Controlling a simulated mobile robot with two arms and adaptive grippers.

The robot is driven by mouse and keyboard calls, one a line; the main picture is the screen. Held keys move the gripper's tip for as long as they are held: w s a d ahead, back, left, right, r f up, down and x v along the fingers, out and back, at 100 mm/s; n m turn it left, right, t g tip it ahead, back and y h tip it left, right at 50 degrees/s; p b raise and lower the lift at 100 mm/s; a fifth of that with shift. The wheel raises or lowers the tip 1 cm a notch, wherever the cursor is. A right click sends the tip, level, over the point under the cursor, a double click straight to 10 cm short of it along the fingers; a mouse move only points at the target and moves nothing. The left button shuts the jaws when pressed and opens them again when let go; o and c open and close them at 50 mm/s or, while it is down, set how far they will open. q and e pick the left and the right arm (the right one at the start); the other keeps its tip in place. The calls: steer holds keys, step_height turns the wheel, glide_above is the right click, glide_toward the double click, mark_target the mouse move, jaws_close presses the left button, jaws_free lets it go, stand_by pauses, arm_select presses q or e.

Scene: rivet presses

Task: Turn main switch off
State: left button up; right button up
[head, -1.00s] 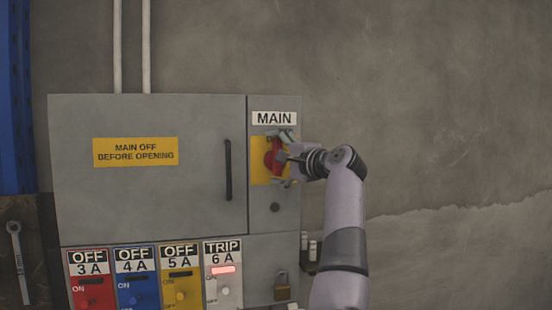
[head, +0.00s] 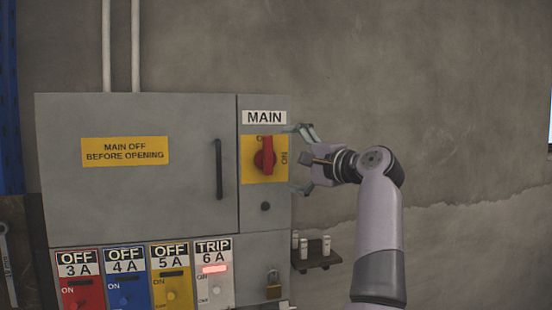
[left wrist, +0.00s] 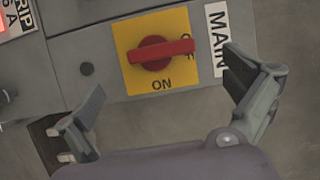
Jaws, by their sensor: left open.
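The main switch (head: 265,155) is a red rotary handle on a yellow plate (head: 248,172), below the MAIN label on the grey cabinet. Its handle stands upright, with its upper end over the OFF mark; ON is printed at the plate's right side. In the left wrist view the red handle (left wrist: 160,52) lies sideways, its right end covering part of the word OFF. My left gripper (head: 304,160) is open and empty, to the right of the plate and apart from the handle. My right gripper is not in view.
The cabinet door (head: 140,195) is closed. Below it sit several coloured breakers; the white 6 A one (head: 213,280) reads TRIP with a red light. A padlock (head: 273,290) hangs at lower right. A small shelf (head: 318,260) holds white cylinders. Bare wall lies right.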

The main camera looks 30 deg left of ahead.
arm_select(q)
steer(key=shift+v, duration=1.15)
